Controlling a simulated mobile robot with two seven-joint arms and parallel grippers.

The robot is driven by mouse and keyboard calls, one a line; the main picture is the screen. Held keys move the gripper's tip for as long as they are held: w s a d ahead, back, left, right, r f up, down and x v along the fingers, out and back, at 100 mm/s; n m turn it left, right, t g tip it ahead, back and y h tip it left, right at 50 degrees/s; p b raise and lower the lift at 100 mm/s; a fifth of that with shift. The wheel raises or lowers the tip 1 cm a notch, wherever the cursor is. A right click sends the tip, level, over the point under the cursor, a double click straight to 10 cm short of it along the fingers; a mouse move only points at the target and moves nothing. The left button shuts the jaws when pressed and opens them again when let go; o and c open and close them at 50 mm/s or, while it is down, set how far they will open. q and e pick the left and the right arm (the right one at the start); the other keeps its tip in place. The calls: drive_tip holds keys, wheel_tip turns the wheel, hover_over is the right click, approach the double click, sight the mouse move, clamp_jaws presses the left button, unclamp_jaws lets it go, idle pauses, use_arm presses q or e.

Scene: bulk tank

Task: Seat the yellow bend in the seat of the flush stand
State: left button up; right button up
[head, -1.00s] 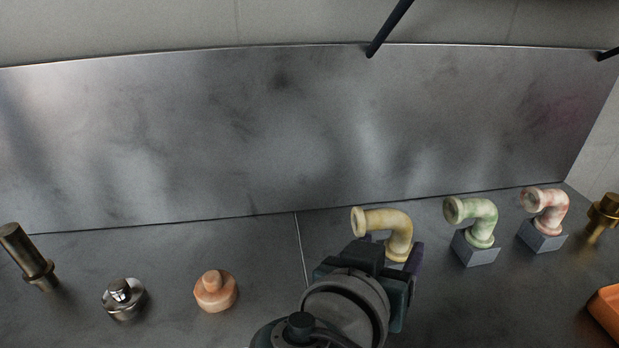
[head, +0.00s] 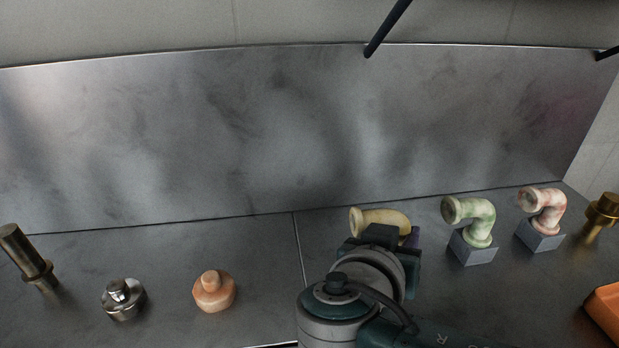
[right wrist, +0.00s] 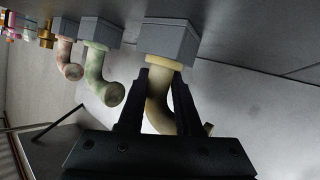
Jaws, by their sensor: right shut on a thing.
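The yellow bend (head: 381,219) stands towards the back of the bench in the head view, its lower part hidden by my right gripper (head: 385,236). In the right wrist view the bend (right wrist: 156,108) is between the two dark fingers of my right gripper (right wrist: 159,74), which is shut on it. Its flanged end is against a grey block (right wrist: 172,42); I cannot tell whether it is touching or just clear of it. I cannot tell which thing is the flush stand. My left gripper is not in view.
A green bend (head: 472,216) and a red-white bend (head: 546,206) stand on grey blocks to the right. A brass fitting (head: 603,212) and an orange tray (head: 606,308) are at the far right. A brass post (head: 28,255), steel fitting (head: 122,298) and peach fitting (head: 214,290) stand left.

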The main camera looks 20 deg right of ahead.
clamp_jaws()
drive_tip(key=shift+r, duration=0.15)
